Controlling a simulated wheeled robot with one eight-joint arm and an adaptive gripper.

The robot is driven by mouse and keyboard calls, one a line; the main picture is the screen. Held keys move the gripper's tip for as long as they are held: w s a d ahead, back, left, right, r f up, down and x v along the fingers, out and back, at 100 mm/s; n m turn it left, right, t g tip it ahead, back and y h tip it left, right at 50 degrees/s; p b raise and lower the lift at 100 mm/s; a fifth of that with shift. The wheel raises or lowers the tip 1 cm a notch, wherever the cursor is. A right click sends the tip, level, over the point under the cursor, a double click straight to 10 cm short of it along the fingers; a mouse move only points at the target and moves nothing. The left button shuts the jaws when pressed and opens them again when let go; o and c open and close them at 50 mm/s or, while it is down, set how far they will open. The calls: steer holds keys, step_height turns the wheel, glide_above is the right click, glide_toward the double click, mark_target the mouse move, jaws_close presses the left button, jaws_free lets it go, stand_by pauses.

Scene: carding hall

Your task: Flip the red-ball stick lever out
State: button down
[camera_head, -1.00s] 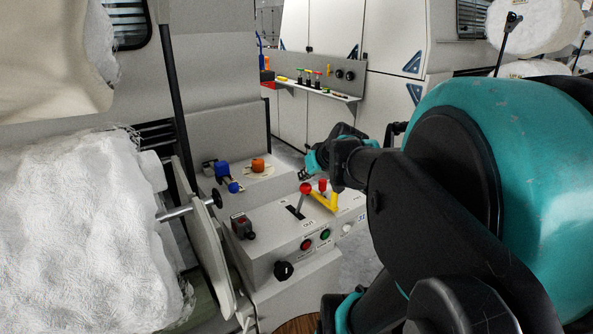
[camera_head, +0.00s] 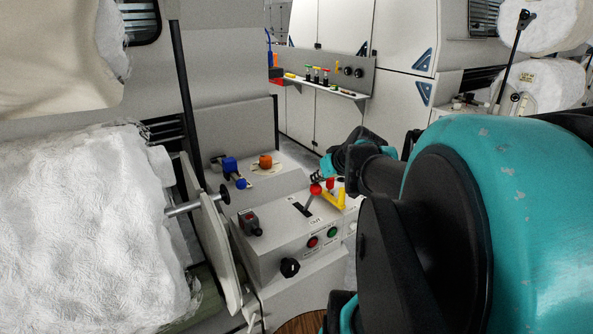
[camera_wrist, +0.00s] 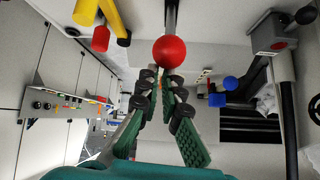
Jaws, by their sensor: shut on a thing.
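The red-ball stick lever (camera_head: 316,189) stands in a dark slot on the sloped top of the grey control box (camera_head: 275,228). Its stick leans to the far right in the head view, away from the label at the slot's near end. In the wrist view the red ball (camera_wrist: 169,52) is large, with the stick running up out of frame. My gripper (camera_wrist: 158,78) has its fingertips right at the ball and is shut on it; the exact contact is partly hidden by the fingers. In the head view my gripper (camera_head: 323,175) is just behind the ball.
A yellow handle (camera_head: 342,200) and a red part (camera_head: 330,182) sit close to the right of the lever. Red (camera_head: 312,242) and green (camera_head: 332,232) buttons and a black knob (camera_head: 290,267) are on the box front. Blue (camera_head: 230,164) and orange (camera_head: 265,161) knobs lie behind.

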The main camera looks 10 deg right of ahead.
steer(key=w+r+v, duration=0.1)
steer(key=v, duration=0.8)
steer(key=shift+d+r, duration=0.2)
steer(key=shift+d, duration=0.05)
steer(key=shift+w, duration=0.1)
stand_by(0.4)
steer(key=s+a+f+g+h, duration=0.1)
steer(key=s+f, duration=0.2)
steer(key=f, duration=0.5)
steer(key=s+a+f+m+g, duration=0.1)
steer(key=s+a+f+g, duration=0.1)
steer(key=f, duration=0.7)
steer(key=s+a+f+m+g+h, duration=0.1)
steer(key=s+f, duration=0.3)
steer(key=f, duration=0.4)
steer(key=shift+s+a+f+g+h, duration=0.2)
steer(key=shift+s+a+g+h, duration=0.1)
steer(key=shift+a, duration=0.35)
steer(key=shift+w, duration=0.1)
